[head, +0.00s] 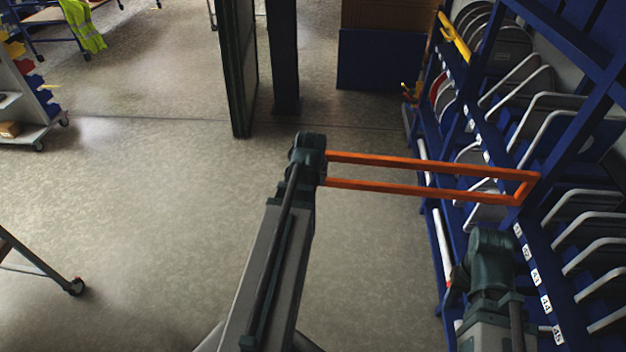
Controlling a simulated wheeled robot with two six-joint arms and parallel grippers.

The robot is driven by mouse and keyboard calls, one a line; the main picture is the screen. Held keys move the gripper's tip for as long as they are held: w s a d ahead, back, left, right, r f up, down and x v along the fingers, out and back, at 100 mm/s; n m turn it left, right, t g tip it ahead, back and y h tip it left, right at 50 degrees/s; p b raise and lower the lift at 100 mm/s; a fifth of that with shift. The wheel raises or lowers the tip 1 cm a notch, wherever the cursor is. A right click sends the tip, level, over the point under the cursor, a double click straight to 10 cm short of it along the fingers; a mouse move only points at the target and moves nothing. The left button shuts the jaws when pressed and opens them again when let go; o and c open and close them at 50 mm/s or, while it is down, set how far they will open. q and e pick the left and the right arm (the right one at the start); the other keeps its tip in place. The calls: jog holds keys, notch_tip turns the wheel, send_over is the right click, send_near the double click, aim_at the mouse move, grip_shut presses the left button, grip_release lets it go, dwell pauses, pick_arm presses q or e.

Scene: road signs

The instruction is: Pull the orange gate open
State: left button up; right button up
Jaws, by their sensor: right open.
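The orange gate (425,190) is a long narrow frame of two bars joined at its right end. It reaches from the dark joint of my left arm, which hides its left end, to the blue rack at right. I cannot tell whether that arm touches the gate. My left gripper does not show. My right gripper (453,291) is open at lower right, mostly hidden by my right arm's dark joint. It appears below the gate in the picture and apart from it.
The blue rack (548,205) with several grey hoops and numbered labels fills the right side. A dark post (284,60) and a dark panel (239,70) stand behind the gate. A wheeled trolley leg (45,265) is at left. The floor (150,210) at left is clear.

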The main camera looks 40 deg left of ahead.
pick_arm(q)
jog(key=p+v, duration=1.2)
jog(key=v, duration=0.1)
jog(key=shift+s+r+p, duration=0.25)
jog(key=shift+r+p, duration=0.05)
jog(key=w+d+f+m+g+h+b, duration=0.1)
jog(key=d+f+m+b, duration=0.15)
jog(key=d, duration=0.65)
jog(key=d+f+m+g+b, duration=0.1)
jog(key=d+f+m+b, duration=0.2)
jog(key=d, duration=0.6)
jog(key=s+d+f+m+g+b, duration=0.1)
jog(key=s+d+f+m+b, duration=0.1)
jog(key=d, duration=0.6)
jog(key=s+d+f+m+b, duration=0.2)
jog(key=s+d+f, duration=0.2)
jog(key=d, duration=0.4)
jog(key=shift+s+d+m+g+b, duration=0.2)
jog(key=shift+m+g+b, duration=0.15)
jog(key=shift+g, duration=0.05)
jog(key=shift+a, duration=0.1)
